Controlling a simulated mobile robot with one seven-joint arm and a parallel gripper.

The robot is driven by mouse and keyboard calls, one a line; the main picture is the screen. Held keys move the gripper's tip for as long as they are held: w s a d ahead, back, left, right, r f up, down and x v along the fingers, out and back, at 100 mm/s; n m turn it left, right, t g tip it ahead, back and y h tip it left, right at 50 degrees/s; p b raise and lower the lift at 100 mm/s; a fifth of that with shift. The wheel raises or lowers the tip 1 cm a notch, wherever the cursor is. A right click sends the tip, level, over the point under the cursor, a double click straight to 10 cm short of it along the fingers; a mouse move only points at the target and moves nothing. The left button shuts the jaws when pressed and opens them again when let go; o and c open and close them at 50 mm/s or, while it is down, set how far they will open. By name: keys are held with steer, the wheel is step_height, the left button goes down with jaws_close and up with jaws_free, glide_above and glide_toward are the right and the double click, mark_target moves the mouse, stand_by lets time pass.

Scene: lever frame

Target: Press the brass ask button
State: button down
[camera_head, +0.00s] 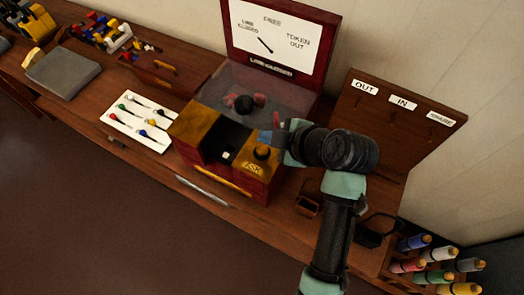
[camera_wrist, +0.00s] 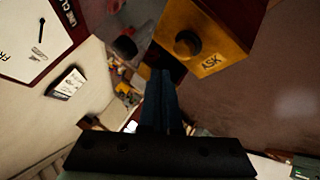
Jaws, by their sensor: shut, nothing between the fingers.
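The ask button (camera_head: 262,152) is a dark round knob on the brass top of the wooden instrument box (camera_head: 262,188), beside a plate marked ASK. In the wrist view the button (camera_wrist: 187,44) stands on the brass block, right of and beyond my fingertips. My gripper (camera_head: 268,138) is shut and empty, close behind the button in the head view. Its blue fingers (camera_wrist: 160,78) lie together in the wrist view and look apart from the button, though the exact gap is hard to tell.
A raised panel (camera_head: 272,40) with a dial stands behind the box. A board with OUT and IN labels (camera_head: 402,103) stands right of my arm. A white tray of coloured pieces (camera_head: 130,122) lies left.

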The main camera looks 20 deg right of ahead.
mark_target(259, 144)
steer(key=shift+f+b, duration=0.35)
steer(key=shift+f, duration=0.6)
stand_by(1.2)
steer(key=shift+f+b, duration=0.4)
steer(key=shift+b, duration=0.05)
steer(key=shift+f+b, duration=0.45)
steer(key=shift+f, duration=0.1)
stand_by(0.5)
steer(key=shift+r, duration=0.1)
steer(key=shift+r+p, duration=0.7)
steer(key=shift+r, duration=0.2)
step_height(259, 144, up, 5)
steer(key=p, duration=0.4)
